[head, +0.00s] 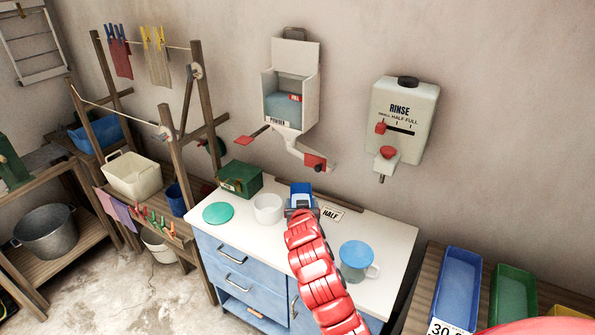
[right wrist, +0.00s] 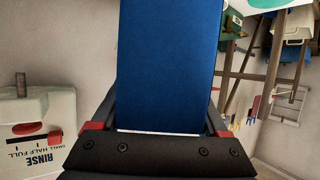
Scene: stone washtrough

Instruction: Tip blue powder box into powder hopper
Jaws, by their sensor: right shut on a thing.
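The powder hopper (head: 311,104) is a white wall-mounted box labelled POWDER, with its lid up. Blue-grey contents and a small red tag show inside. A red lever and a white arm with a red end sit below it. The blue powder box (head: 301,188) is over the white counter, below the hopper. My right gripper (head: 301,203) is shut on it. In the right wrist view the blue box (right wrist: 170,65) fills the middle between the fingers. I cannot tell whether it touches the counter. My left gripper is not in view.
On the counter (head: 380,225) are a green box (head: 240,178), a white bowl (head: 268,209), a green disc (head: 218,213), a blue-topped mug (head: 357,258) and a HALF card (head: 332,214). A RINSE dispenser (head: 405,110) hangs right of the hopper, with bare wall between them.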

